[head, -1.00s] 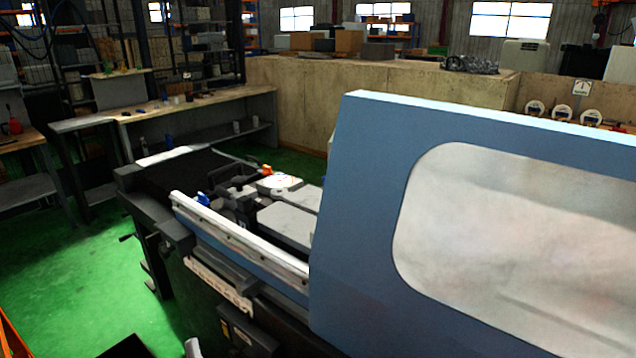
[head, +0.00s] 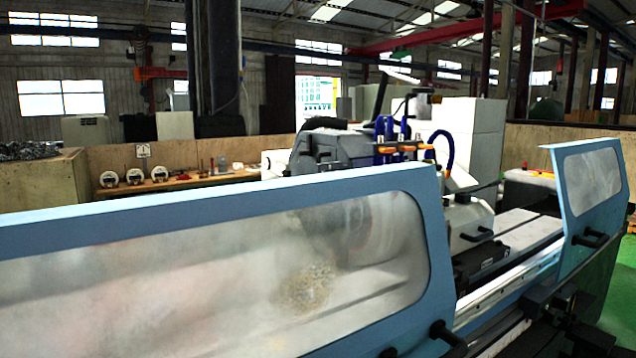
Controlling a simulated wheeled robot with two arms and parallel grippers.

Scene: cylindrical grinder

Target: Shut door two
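Two blue sliding doors with cloudy windows stand on the grinder's front in the head view. The nearer, large door (head: 436,270) fills the lower left and has a black handle (head: 447,335) near its right end. The farther door (head: 566,215) stands at the right, with a black handle (head: 590,238). A gap lies between the two doors, and the machine's inside shows through it. I cannot tell which one is door two. Neither of my grippers is in view.
In the gap I see the grey machine bed (head: 525,236) and a light rail (head: 505,290) along the front. The grinding head (head: 335,150) with blue hoses rises behind the near door. A bench with gauges (head: 160,176) stands behind. Green floor shows at far right.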

